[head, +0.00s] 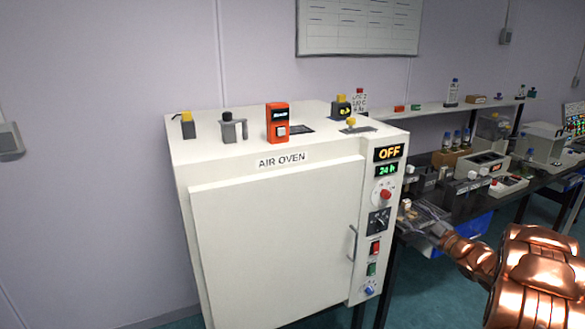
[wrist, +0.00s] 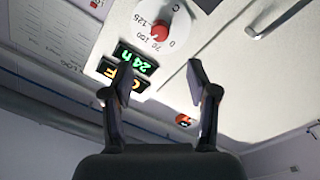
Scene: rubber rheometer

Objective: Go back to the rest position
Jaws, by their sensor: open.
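My gripper (wrist: 160,80) is open and empty in the wrist view, its two fingers spread in front of the oven's front. In the head view my copper-coloured arm comes in from the lower right, and my gripper (head: 418,216) is just right of the oven's control panel. The white air oven (head: 270,240) has its door closed. Its displays (head: 388,153) read OFF and 24 h. The wrist view is turned over and shows the red dial (wrist: 162,30) and the green 24 h display (wrist: 136,60). I cannot tell whether the gripper touches the panel.
Small devices, among them an orange one (head: 278,122), stand on the oven's top. To the right is a dark bench (head: 455,207) with instruments and bottles, and a blue bin (head: 474,224) below it. A whiteboard (head: 358,27) hangs behind. The floor left of the oven looks clear.

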